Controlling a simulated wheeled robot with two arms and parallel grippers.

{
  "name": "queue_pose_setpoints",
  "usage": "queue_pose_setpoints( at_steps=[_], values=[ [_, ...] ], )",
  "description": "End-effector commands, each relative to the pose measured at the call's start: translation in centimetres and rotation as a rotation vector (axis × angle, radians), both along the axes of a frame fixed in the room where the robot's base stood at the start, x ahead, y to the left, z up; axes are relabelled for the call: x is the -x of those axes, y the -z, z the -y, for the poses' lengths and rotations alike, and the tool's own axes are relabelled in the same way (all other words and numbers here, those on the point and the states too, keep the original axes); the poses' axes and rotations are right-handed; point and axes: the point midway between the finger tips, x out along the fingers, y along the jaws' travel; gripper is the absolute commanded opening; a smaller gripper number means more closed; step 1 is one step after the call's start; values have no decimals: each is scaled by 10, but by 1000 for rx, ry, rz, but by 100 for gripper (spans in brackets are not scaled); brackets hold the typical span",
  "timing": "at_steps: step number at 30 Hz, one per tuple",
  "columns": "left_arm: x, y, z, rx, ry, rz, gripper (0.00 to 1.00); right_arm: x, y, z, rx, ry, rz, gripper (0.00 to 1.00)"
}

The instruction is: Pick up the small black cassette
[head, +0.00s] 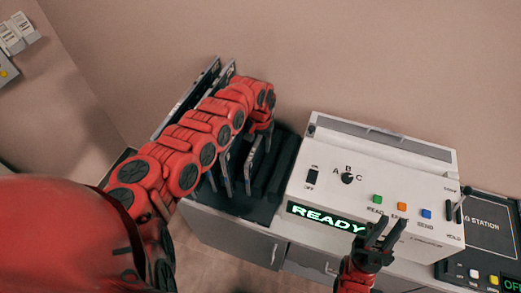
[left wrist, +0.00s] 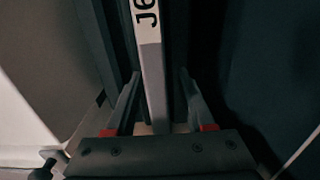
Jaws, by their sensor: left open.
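A narrow cassette (left wrist: 150,65) stands on edge between the fingers of my left gripper (left wrist: 160,85) in the left wrist view. Its pale spine carries dark lettering, partly cut off at the top. The fingers are open, one on each side, with gaps to the spine. In the head view, a smaller dark cassette with a pale edge (head: 253,160) stands in the rack just below my left wrist; the left fingertips are hard to make out there. My right gripper (head: 380,232) is open and empty in front of the white machine.
Larger cassettes (head: 190,97) stand behind my left arm in the dark rack (head: 232,203). The white machine (head: 410,190) with a READY display and coloured buttons stands right of the rack. A black station panel (head: 490,235) lies at the far right. The wall is close behind.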

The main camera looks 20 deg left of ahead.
Motion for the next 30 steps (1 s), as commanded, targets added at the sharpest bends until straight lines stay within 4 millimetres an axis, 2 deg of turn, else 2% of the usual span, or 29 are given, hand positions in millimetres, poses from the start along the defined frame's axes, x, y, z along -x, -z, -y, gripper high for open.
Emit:
queue_pose_setpoints(
  at_steps=[6, 14, 23, 30],
  values=[
    [0, 20, 0, 0, 0, 1, 54, 0, -5, 0, 0, 0, 0, 25],
    [-1, 22, 0, 0, 1, 1, 54, 0, -4, 0, 0, 0, 0, 25],
    [-1, 21, 0, 0, 0, 1, 0, 0, -4, 0, 0, 0, 0, 25],
    [-1, 21, 0, 0, 0, 1, 0, 0, -4, 0, 0, 0, 0, 25]
  ],
)
